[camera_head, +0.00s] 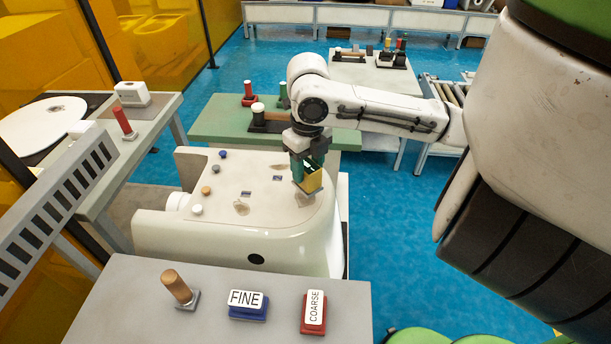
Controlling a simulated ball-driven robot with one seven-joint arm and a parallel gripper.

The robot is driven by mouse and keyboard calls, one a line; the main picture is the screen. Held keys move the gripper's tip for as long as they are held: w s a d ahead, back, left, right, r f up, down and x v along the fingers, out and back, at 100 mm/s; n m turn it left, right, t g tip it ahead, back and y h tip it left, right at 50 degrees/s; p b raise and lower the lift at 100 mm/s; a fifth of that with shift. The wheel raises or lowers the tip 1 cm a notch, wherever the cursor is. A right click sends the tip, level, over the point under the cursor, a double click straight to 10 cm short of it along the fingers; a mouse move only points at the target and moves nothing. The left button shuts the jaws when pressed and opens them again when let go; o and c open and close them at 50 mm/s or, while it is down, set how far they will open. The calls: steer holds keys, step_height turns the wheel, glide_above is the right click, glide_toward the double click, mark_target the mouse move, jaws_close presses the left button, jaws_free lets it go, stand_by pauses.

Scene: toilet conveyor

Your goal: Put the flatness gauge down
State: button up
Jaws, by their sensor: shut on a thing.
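My gripper (305,163) points down over the right part of the cream toilet body (225,228). It is shut on a small block with a yellow face, which I take to be the flatness gauge (312,182). The gripper's teal fingers hide part of the gauge. The gauge's lower end is close to the pale top surface near its right edge; I cannot tell whether it touches.
In front, a grey table (130,300) bears a wooden-handled tool (178,288), a blue FINE block (248,306) and a red COARSE block (314,312). Behind is a green table (215,122) with handled tools. A side bench (150,125) stands left. Small coloured knobs sit on the body's top.

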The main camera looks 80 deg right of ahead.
mark_target(306, 178)
steer(key=shift+w+f, duration=0.15)
steer(key=shift+f, duration=0.75)
steer(key=shift+w+f, duration=0.1)
steer(key=shift+f, duration=0.8)
steer(key=shift+f, duration=0.2)
steer(key=o, duration=1.2)
steer(key=shift+o, duration=0.2)
steer(key=shift+r, duration=0.15)
step_height(306, 178, up, 12)
steer(key=shift+r, duration=0.1)
steer(key=shift+s, duration=0.1)
